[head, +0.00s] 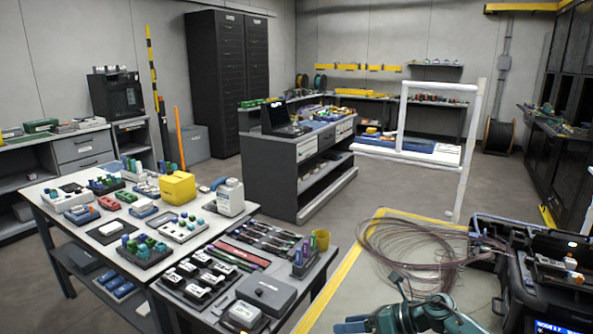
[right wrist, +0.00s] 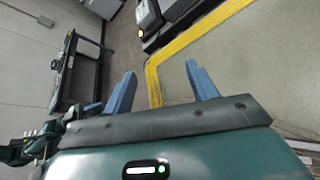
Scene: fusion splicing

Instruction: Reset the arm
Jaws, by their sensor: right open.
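My right gripper (head: 374,303) is at the bottom of the head view, right of centre, with the rest of its arm cut off by the lower edge. In the right wrist view its two blue fingers (right wrist: 160,72) stand wide apart with nothing between them. Floor and a yellow line show beyond them. My left gripper is not in the head view.
A white table (head: 101,223) with tools, bottles and small trays stands at the left. A loose coil of thin cable (head: 412,247) and a black open case (head: 519,238) lie at the right. A white frame (head: 401,112) stands behind. Floor between is clear.

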